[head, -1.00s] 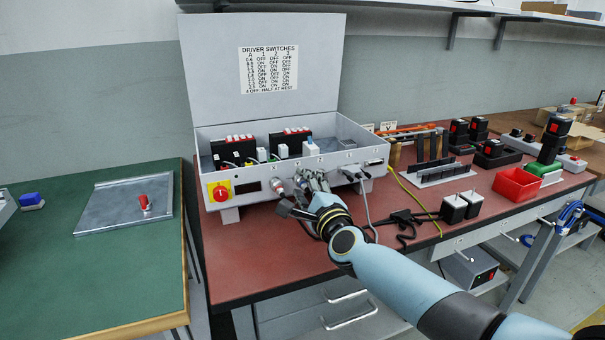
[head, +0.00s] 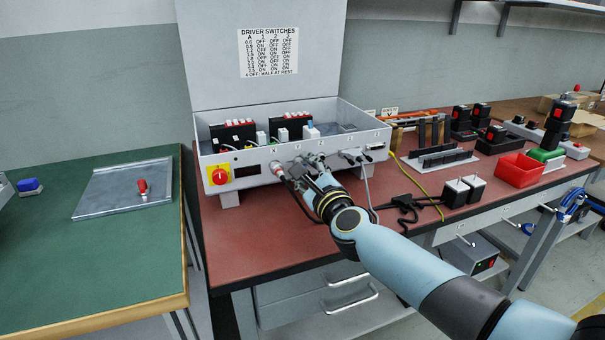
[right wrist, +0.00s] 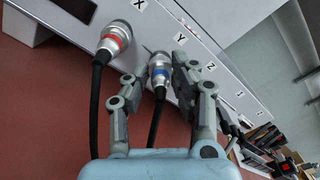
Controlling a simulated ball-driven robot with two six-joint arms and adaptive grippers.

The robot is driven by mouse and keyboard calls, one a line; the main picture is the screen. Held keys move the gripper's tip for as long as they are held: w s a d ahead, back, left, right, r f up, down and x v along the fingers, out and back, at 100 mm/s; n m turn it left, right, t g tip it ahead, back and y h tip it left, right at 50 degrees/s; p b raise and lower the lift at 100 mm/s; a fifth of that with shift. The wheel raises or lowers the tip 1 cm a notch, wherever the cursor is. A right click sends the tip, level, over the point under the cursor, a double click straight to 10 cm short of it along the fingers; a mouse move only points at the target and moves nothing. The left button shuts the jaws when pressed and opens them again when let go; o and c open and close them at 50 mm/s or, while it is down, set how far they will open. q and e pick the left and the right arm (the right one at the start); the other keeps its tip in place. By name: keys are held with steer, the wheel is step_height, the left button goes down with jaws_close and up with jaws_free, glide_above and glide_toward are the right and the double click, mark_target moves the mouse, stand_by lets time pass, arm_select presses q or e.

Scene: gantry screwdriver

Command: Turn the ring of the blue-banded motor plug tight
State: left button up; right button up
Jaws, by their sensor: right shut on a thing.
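The blue-banded motor plug (right wrist: 161,72) sits in the socket marked Y on the sloping front panel of the grey driver box (head: 245,173). In the head view my right gripper (head: 303,172) is at the panel and hides most of the plug. My left gripper is not in view.
A red-banded plug (right wrist: 114,38) sits close by in socket X, its black cable hanging down beside my gripper. A red rotary switch (head: 219,176) is further left. Grey leads (head: 362,163) are plugged in to the right. The red bench top in front is mostly clear.

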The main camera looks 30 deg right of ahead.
steer(key=m, duration=0.3)
steer(key=shift+f, duration=0.15)
steer(key=shift+m+b, duration=0.55)
steer(key=shift+m, duration=0.45)
steer(key=m+b, duration=0.1)
steer(key=m, duration=0.4)
steer(key=shift+f+b, duration=0.15)
steer(key=shift+b, duration=0.25)
steer(key=m, duration=0.3)
steer(key=shift+b, duration=0.3)
steer(key=m+b, duration=0.3)
steer(key=m, duration=0.4)
steer(key=shift+f, duration=0.1)
steer(key=m, duration=0.3)
steer(key=shift+r+b, duration=0.2)
steer(key=shift+b, duration=0.2)
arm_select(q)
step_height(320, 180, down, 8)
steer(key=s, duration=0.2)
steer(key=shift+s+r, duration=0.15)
arm_select(e)
steer(key=shift+r, duration=0.15)
steer(key=o, duration=0.8)
steer(key=shift+c, duration=0.2)
